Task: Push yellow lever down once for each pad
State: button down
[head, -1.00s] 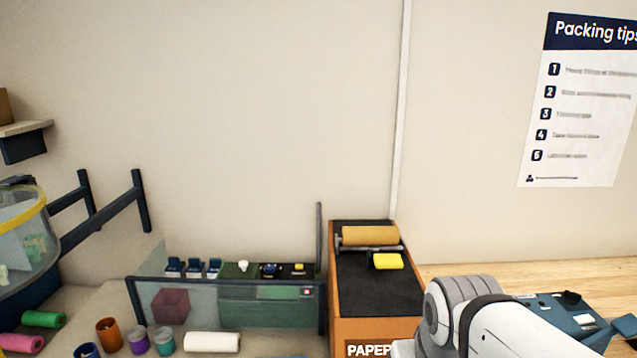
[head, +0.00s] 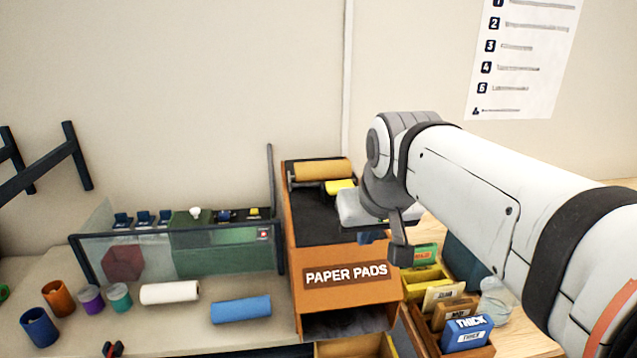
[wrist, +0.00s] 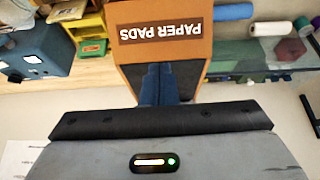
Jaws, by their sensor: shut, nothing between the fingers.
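The paper pad dispenser (head: 309,290) is an orange box with a black top, a roller and a "PAPER PADS" label. The yellow lever (head: 340,187) is on its top, partly hidden behind my gripper's body. In the wrist view the fingers (wrist: 160,84) are together in front of the upside-down dispenser (wrist: 199,18); the lever does not show there. No pad can be made out in the dark opening (head: 345,322) low on the dispenser's front.
A glass-fronted unit with small levers (head: 180,262) stands left of the dispenser. A white roll (head: 170,292), a blue roll (head: 241,309) and small cups lie before it. Yellow and orange boxes with cards (head: 466,332) and a clear jar (head: 497,302) stand close on the right.

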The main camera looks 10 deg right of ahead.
jog(key=w+r+t+b, duration=0.3)
jog(key=w+r+b, duration=0.4)
jog(key=w+r, duration=0.3)
notch_tip(320, 180, up, 2)
jog(key=shift+r+t+b, duration=0.1)
jog(key=shift+t+b, duration=0.2)
jog(key=shift+b, duration=0.05)
send_over(340, 184)
jog(key=s, duration=0.3)
notch_tip(340, 184, down, 7)
notch_tip(340, 184, down, 4)
jog(key=shift+w+f, duration=0.1)
jog(key=shift+f+b, duration=0.1)
jog(key=shift+b, duration=0.3)
